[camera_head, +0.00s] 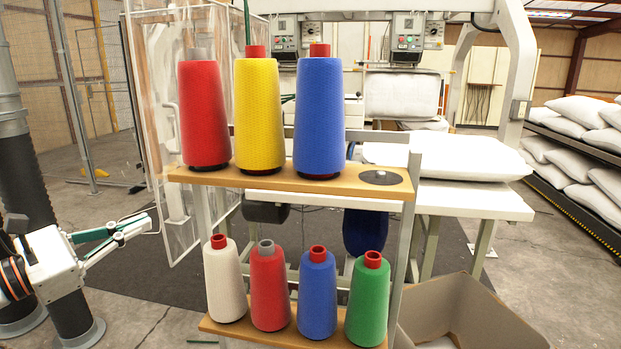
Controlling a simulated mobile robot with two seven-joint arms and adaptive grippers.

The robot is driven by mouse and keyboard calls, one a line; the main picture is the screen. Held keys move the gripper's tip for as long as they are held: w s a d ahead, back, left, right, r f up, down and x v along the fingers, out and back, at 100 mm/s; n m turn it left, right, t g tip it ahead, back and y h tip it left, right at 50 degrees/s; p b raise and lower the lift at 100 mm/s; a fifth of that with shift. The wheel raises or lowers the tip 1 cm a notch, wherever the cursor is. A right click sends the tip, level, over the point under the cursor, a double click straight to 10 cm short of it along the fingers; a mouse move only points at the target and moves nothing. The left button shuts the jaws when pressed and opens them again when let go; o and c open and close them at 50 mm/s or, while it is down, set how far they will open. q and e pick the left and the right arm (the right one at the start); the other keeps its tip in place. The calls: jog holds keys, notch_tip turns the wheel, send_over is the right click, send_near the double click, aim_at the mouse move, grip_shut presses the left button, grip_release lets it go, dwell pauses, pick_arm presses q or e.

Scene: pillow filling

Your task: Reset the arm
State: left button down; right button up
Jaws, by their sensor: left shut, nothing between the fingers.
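My left gripper (146,226) comes in from the left edge, with its white body and its green and light fingers pointing right. It is shut and empty. It hangs in free space to the left of the thread rack, apart from the cones. My right gripper is not in view.
The rack's upper shelf (225,177) holds red (203,115), yellow (258,115) and blue (318,118) cones, with a bare dark disc (380,178) at right. Several cones stand below. A clear panel (158,130) stands behind. A cardboard box (455,305) lies lower right.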

pick_arm(q)
jog(key=s+d+f+n+t+y+p, duration=0.1)
jog(key=s+f+n+y+p, duration=0.2)
jog(key=f+n, duration=1.15)
jog(key=s+d+f+n+t+y, duration=0.15)
jog(key=s+f+n+y, duration=0.3)
jog(key=f+n, duration=0.95)
jog(key=s+d+f+n+g+p, duration=0.1)
jog(key=s+d+f+n+g, duration=0.2)
jog(key=s+f+n, duration=0.4)
jog(key=s+d+f+n+g+y, duration=0.1)
jog(key=s+d+f+n+g, duration=0.2)
jog(key=s+d+f+n, duration=0.3)
jog(key=s+f+n, duration=0.2)
jog(key=s+f, duration=0.3)
jog(key=shift+s+f+g+p, duration=0.35)
jog(key=shift+s+f+p, duration=0.05)
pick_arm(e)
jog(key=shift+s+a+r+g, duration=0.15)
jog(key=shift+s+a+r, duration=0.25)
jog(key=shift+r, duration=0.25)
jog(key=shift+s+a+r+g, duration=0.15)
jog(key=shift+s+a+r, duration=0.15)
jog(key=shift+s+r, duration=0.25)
pick_arm(q)
jog(key=shift+d, duration=0.1)
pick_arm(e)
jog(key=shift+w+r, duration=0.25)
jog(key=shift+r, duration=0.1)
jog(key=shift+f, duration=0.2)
